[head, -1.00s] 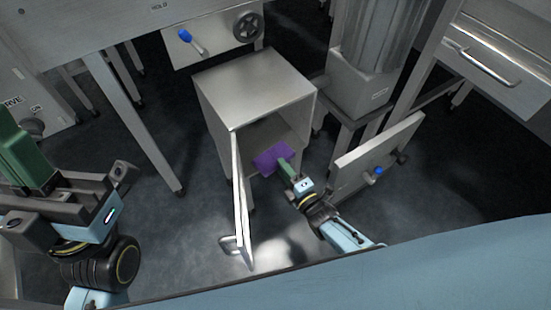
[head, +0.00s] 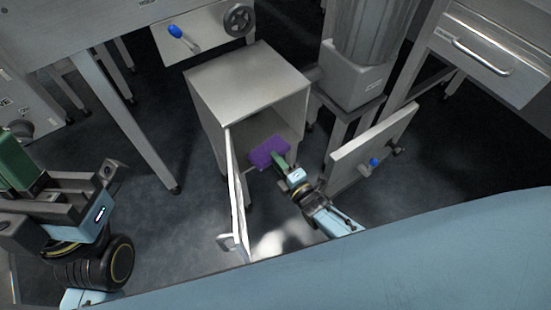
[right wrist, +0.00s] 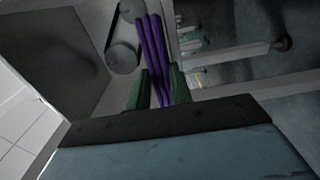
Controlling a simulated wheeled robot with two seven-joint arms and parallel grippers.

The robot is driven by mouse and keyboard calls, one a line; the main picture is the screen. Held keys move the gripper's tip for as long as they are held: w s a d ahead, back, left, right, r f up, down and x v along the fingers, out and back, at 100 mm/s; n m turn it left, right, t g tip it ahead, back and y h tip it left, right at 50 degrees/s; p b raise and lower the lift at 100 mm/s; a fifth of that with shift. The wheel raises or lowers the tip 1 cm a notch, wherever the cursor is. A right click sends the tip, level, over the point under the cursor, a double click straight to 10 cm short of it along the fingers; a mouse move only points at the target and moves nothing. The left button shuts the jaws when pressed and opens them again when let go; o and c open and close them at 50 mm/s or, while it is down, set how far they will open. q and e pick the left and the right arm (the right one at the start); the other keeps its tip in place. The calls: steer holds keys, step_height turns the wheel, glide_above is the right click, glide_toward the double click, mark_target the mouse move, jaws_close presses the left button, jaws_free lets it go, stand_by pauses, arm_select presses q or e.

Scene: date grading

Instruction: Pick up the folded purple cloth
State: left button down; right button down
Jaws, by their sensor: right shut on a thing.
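The folded purple cloth (head: 268,151) is at the open front of a low metal cabinet (head: 248,82), over its inside floor. My right gripper (head: 281,162) reaches in from the front and is shut on the cloth's near edge. In the right wrist view the cloth (right wrist: 152,45) shows edge-on as several stacked layers, pinched between the green fingers of my right gripper (right wrist: 157,92). Whether the cloth still touches the cabinet floor is hard to tell. My left gripper (head: 14,165) is at the left edge, partly cut off, away from the cloth; its finger opening is unclear.
The cabinet's open door (head: 237,195) stands left of my right arm, with a handle low on it. A grey panel with a blue knob (head: 366,152) stands to the right. A table leg (head: 125,125) is at left. Floor (head: 180,220) left of the door is clear.

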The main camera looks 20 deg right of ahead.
step_height(320, 180, up, 3)
steer(key=shift+f+p, duration=0.2)
steer(key=shift+p, duration=1)
steer(key=s+d+r+p, duration=0.2)
steer(key=s+p, duration=0.2)
steer(key=s, duration=0.2)
steer(key=s+d+r+p, duration=0.2)
steer(key=s+r+p, duration=0.1)
steer(key=s, duration=0.4)
steer(key=shift+s+d+p, duration=0.15)
steer(key=shift+d+p, duration=0.05)
steer(key=shift+p, duration=0.7)
